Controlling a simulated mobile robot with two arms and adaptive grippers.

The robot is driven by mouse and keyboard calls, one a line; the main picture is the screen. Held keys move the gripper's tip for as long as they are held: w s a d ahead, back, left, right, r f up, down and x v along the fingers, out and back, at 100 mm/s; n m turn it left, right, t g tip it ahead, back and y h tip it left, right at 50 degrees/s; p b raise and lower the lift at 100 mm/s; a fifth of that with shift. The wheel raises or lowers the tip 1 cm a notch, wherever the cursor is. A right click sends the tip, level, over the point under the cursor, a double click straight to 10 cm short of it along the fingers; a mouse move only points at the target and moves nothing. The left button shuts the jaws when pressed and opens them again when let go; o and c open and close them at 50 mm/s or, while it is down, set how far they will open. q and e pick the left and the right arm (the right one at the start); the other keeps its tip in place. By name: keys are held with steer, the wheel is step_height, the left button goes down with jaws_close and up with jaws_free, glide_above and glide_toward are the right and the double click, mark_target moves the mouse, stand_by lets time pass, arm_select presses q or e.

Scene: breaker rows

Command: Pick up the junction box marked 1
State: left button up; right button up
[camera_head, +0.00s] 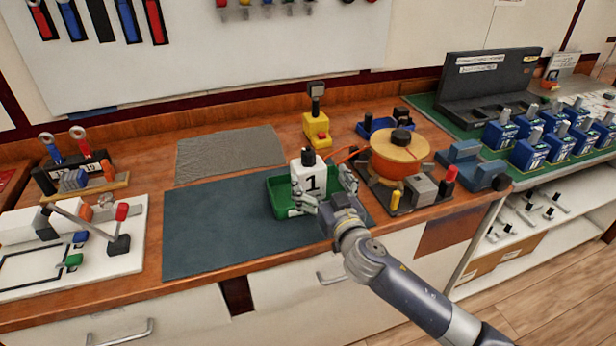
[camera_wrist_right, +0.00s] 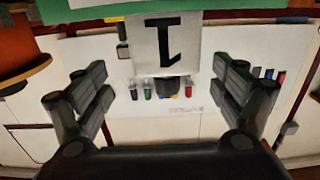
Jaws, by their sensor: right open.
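The junction box marked 1 (camera_head: 309,186) is a white block with a black "1" and a dark knob on top. It stands upright in a green tray (camera_head: 276,203) on the workbench. My right gripper (camera_head: 328,193) is open at the near right side of the box, with a finger towards either side of it. In the right wrist view the picture is upside down, and the box (camera_wrist_right: 166,48) lies ahead, between and beyond the open fingers (camera_wrist_right: 163,92). Whether a finger touches the box I cannot tell. My left gripper is out of view.
A dark mat (camera_head: 215,230) with free room lies left of the tray. A yellow device (camera_head: 316,130) stands behind the box. An orange cable spool (camera_head: 400,155) stands close on the right. Several blue breakers (camera_head: 530,148) stand further right.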

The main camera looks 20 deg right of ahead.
mark_target(308, 165)
steer(key=shift+w, duration=0.7)
steer(key=w, duration=0.2)
steer(key=w+a+p, duration=0.1)
steer(key=shift+w+r, duration=0.1)
steer(key=shift+w, duration=0.3)
steer(key=shift+w+p, duration=0.3)
steer(key=shift+w, duration=0.25)
steer(key=shift+s, duration=0.1)
steer(key=shift+c, duration=0.3)
steer(key=c, duration=1.4)
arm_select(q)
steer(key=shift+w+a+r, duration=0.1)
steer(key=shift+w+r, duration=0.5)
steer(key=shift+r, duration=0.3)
arm_select(e)
steer(key=shift+c, duration=0.2)
